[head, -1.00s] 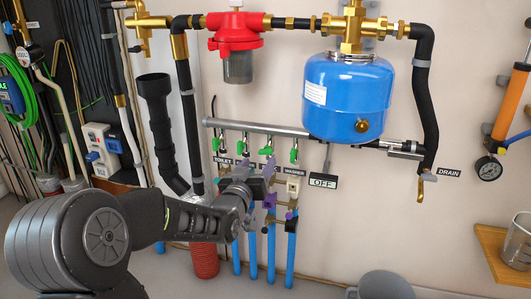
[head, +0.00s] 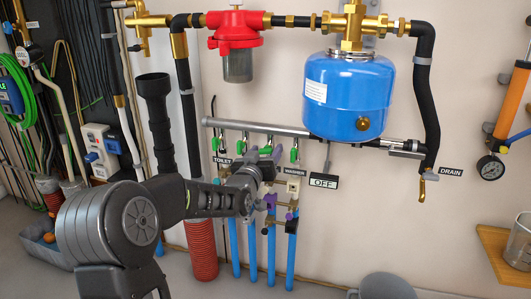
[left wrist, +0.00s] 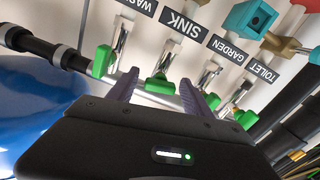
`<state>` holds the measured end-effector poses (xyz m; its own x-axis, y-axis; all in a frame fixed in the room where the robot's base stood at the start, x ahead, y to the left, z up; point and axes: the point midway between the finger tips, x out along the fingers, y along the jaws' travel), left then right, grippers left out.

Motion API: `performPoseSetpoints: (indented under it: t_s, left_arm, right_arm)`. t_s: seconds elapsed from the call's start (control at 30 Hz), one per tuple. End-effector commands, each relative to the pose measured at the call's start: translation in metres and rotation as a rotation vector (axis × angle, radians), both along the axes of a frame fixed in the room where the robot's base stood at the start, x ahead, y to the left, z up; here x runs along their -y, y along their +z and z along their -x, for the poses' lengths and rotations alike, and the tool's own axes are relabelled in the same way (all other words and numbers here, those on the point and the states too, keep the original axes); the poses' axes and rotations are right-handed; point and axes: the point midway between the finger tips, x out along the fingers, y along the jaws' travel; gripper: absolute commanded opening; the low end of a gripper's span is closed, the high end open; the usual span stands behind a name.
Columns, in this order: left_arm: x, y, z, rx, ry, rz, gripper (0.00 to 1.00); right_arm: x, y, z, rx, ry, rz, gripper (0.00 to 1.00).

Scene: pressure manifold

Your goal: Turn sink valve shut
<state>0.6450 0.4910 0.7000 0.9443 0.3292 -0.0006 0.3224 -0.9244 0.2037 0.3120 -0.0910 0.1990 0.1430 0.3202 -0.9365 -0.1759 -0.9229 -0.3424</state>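The sink valve has a green handle (left wrist: 160,83), below the SINK label (left wrist: 181,26) in the upside-down left wrist view. In the head view its green handle (head: 267,149) is third from the left in the row under the grey manifold pipe. My left gripper (head: 265,158) is right at this valve. In the left wrist view my left gripper (left wrist: 160,77) has its two dark purple fingers apart, one on each side of the green handle. I cannot tell whether either finger touches it. My right gripper is in neither view.
Close on either side are the washer handle (left wrist: 103,61) and garden handle (left wrist: 212,101); the toilet handle (left wrist: 246,119) is further along. A blue tank (head: 348,97) hangs at the right. Blue pipes (head: 291,255) run down below the valves.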

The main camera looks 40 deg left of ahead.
Motion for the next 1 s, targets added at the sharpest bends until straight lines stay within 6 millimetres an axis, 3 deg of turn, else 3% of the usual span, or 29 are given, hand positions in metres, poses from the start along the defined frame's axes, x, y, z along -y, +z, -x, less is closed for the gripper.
performPoseSetpoints:
  t_s: [0.7, 1.0]
  left_arm:
    - [0.000, 0.000, 0.000, 0.000, 0.000, 0.000, 0.00]
    - [0.000, -0.002, 0.000, -0.047, 0.000, -0.149, 0.00]
  right_arm:
    - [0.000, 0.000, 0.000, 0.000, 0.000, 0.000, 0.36]
    - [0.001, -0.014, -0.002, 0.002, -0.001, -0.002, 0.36]
